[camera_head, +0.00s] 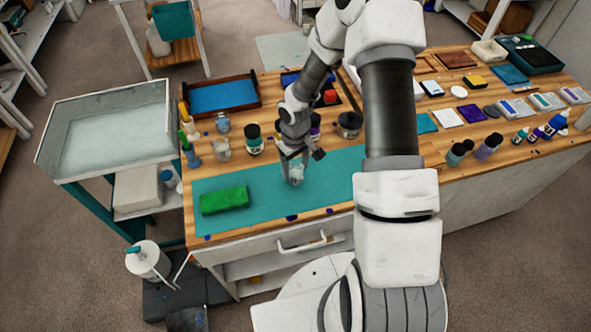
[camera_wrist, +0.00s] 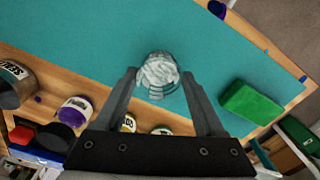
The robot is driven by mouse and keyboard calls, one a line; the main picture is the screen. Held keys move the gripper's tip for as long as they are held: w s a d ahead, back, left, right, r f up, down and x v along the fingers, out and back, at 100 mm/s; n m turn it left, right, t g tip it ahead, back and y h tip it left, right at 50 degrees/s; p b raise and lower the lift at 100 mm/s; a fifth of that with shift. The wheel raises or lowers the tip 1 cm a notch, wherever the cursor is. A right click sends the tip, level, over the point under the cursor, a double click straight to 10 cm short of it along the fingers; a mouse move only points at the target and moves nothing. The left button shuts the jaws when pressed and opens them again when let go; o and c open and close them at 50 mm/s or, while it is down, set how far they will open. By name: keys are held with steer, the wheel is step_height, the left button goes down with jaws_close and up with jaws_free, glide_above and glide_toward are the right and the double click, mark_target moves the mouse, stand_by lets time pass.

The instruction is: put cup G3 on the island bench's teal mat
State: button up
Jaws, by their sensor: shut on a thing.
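A small clear cup (camera_head: 296,176) is between the fingers of my gripper (camera_head: 293,160), over the teal mat (camera_head: 330,176) on the wooden bench. In the wrist view the cup (camera_wrist: 158,72) shows from above, with whitish, clear contents or reflections inside, and my gripper (camera_wrist: 159,84) is shut on it. The teal mat (camera_wrist: 130,35) lies under it. I cannot tell whether the cup's base touches the mat. No G3 label is readable. Two other clear cups, one (camera_head: 222,123) behind the other (camera_head: 222,149), stand beyond the mat's back left.
A green block (camera_head: 223,200) lies on the mat's left part and shows in the wrist view (camera_wrist: 252,101). Several jars (camera_head: 254,139) stand behind the mat. A blue tray (camera_head: 222,96) is at the back left. Bare mat lies around the cup.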

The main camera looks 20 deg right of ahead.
steer(key=shift+f, duration=1)
steer(key=shift+f, duration=0.1)
steer(key=shift+f, duration=0.15)
steer(key=o, duration=1.3)
